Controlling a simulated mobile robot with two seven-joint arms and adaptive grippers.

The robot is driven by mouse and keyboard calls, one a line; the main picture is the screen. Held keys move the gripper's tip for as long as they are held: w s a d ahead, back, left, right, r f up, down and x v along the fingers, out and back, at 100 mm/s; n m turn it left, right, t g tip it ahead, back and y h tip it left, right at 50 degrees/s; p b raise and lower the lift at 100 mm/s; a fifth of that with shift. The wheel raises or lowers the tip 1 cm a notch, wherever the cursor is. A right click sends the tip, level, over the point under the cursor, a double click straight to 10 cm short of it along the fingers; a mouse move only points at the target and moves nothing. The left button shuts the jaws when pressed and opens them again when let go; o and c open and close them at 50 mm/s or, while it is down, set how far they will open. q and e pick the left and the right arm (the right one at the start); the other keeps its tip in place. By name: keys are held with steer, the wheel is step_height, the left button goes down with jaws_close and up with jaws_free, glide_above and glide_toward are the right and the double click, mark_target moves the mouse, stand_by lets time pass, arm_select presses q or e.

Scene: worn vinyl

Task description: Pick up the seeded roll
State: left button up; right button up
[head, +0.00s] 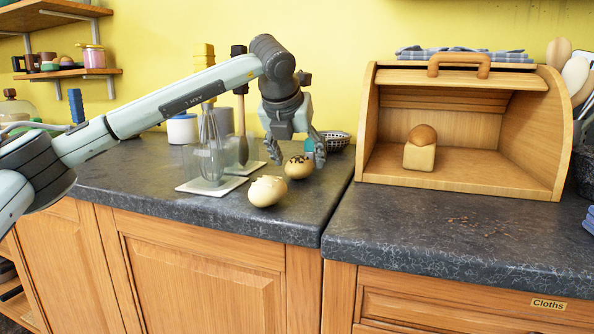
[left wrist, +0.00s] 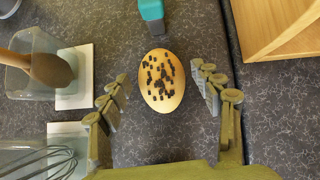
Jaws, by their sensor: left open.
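The seeded roll (head: 298,168) is a small tan bun with dark seeds on top. It sits on the left dark countertop, near the gap between the counters. My left gripper (head: 297,153) points down just above it, fingers spread open and empty. In the left wrist view, the seeded roll (left wrist: 160,80) lies between the two open fingers of the left gripper (left wrist: 160,92), with space on both sides. A paler roll (head: 267,191) with a flaky top sits in front of it to the left. My right gripper is not in view.
Clear containers hold a whisk (head: 209,145) and a wooden spoon (head: 242,120) on pale tiles left of the rolls. A teal item (left wrist: 151,14) and a dark basket (head: 337,141) are behind.

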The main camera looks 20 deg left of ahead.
mark_target(298, 159)
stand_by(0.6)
arm_select(q)
steer(key=c, duration=1)
steer(key=shift+c, duration=0.2)
steer(key=shift+r, duration=0.75)
steer(key=shift+r+p, duration=1.6)
steer(key=shift+r, duration=1.25)
